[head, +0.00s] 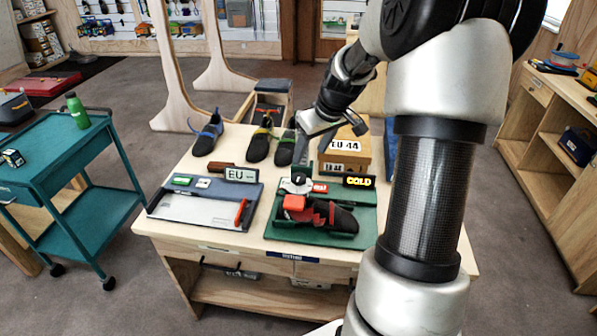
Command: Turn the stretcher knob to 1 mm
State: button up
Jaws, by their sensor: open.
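The stretcher stands on a green tray (366,222) at the right front of the wooden table. A dark shoe with red parts (318,212) lies on the tray, with a red block (294,202) at its left end. A small pale round part that looks like the stretcher knob (297,184) sits behind the red block; its mark and setting are too small to read. My gripper (300,160) is open and points down just above and behind this part. I cannot tell whether its fingers touch it. A black display (359,182) beside it reads "COLD" in yellow.
A measuring tray (200,210) with a red-handled tool lies to the left on the table (150,228). An "EU 44" box (345,155) and several shoes stand at the back. A teal cart (70,160) stands left. My arm hides the table's right side.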

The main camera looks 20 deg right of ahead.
aim_at(299, 177)
jog(key=x, duration=1.2)
jog(key=shift+f+p, duration=0.25)
jog(key=shift+p, duration=0.15)
jog(key=c, duration=1.1)
